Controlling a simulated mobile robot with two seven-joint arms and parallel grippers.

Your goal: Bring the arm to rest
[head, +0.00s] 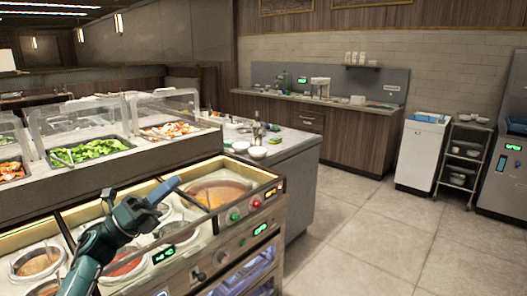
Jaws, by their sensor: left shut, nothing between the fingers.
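My left arm comes in from the lower left of the head view and reaches over the sauce counter (235,225). My left gripper (173,183) is shut and empty. It is above the round sauce wells, left of the large well of orange-brown sauce (222,191). A well with brown sauce (38,262) is at the lower left. My right gripper is not in view.
Clear sneeze guards (75,112) stand over trays of salad greens (90,150) behind the wells. White bowls (257,153) and bottles stand on the grey side counter (292,146). The tiled floor (360,245) to the right is clear.

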